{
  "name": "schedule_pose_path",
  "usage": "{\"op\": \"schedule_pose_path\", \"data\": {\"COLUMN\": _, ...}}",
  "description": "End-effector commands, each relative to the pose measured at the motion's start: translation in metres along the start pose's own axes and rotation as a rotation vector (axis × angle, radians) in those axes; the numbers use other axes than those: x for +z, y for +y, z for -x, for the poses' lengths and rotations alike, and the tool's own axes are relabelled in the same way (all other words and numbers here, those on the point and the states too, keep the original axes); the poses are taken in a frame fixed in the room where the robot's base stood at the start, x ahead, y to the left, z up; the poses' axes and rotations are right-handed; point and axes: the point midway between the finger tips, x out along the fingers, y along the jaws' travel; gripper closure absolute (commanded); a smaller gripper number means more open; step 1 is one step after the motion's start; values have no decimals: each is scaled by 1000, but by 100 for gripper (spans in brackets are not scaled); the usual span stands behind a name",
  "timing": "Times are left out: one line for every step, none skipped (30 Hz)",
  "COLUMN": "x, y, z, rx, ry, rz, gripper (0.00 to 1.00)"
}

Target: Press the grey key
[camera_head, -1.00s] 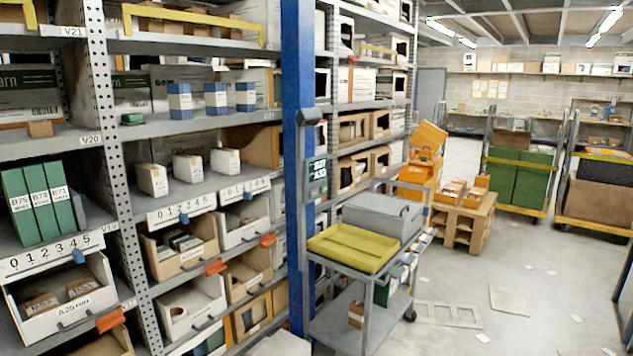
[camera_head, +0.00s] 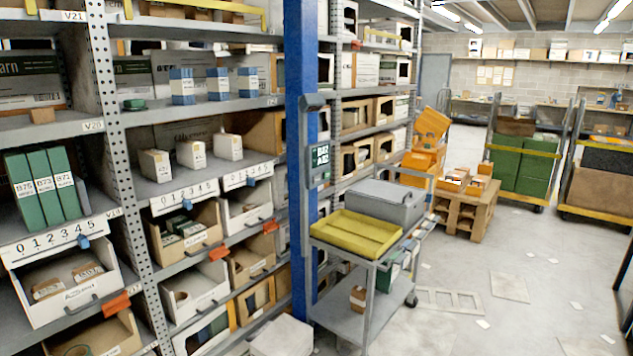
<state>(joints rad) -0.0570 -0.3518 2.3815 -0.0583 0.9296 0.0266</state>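A small dark grey unit (camera_head: 319,155) with pale characters on its face is fixed to the blue rack post (camera_head: 303,200), near the middle of the picture. Above it a grey hood or bracket (camera_head: 315,101) sticks out from the same post. I cannot make out a separate grey key on the unit; it is too small to tell. My gripper is not in view.
A grey trolley (camera_head: 340,322) with a yellow tray (camera_head: 356,234) and a grey lidded box (camera_head: 385,203) stands right of the post. A pale box (camera_head: 283,335) lies at the post's foot. Racks fill the left. Floor (camera_head: 470,265) on the right is mostly open.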

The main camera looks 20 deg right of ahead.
Motion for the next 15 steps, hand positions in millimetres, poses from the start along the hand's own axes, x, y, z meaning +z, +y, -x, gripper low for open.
{"op": "schedule_pose_path", "data": {"x": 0, "y": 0, "z": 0, "rx": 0, "ry": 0, "rz": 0, "gripper": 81}}
{"op": "schedule_pose_path", "data": {"x": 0, "y": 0, "z": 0, "rx": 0, "ry": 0, "rz": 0, "gripper": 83}}
{"op": "schedule_pose_path", "data": {"x": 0, "y": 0, "z": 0, "rx": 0, "ry": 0, "rz": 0, "gripper": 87}}
{"op": "schedule_pose_path", "data": {"x": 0, "y": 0, "z": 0, "rx": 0, "ry": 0, "rz": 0, "gripper": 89}}
{"op": "schedule_pose_path", "data": {"x": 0, "y": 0, "z": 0, "rx": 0, "ry": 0, "rz": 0, "gripper": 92}}
{"op": "schedule_pose_path", "data": {"x": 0, "y": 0, "z": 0, "rx": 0, "ry": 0, "rz": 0, "gripper": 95}}
{"op": "schedule_pose_path", "data": {"x": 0, "y": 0, "z": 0, "rx": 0, "ry": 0, "rz": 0, "gripper": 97}}
{"op": "schedule_pose_path", "data": {"x": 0, "y": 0, "z": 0, "rx": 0, "ry": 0, "rz": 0, "gripper": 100}}
{"op": "schedule_pose_path", "data": {"x": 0, "y": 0, "z": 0, "rx": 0, "ry": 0, "rz": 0, "gripper": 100}}
{"op": "schedule_pose_path", "data": {"x": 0, "y": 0, "z": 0, "rx": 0, "ry": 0, "rz": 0, "gripper": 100}}
{"op": "schedule_pose_path", "data": {"x": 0, "y": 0, "z": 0, "rx": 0, "ry": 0, "rz": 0, "gripper": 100}}
{"op": "schedule_pose_path", "data": {"x": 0, "y": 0, "z": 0, "rx": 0, "ry": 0, "rz": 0, "gripper": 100}}
{"op": "schedule_pose_path", "data": {"x": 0, "y": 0, "z": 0, "rx": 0, "ry": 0, "rz": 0, "gripper": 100}}
{"op": "schedule_pose_path", "data": {"x": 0, "y": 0, "z": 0, "rx": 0, "ry": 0, "rz": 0, "gripper": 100}}
{"op": "schedule_pose_path", "data": {"x": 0, "y": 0, "z": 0, "rx": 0, "ry": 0, "rz": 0, "gripper": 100}}
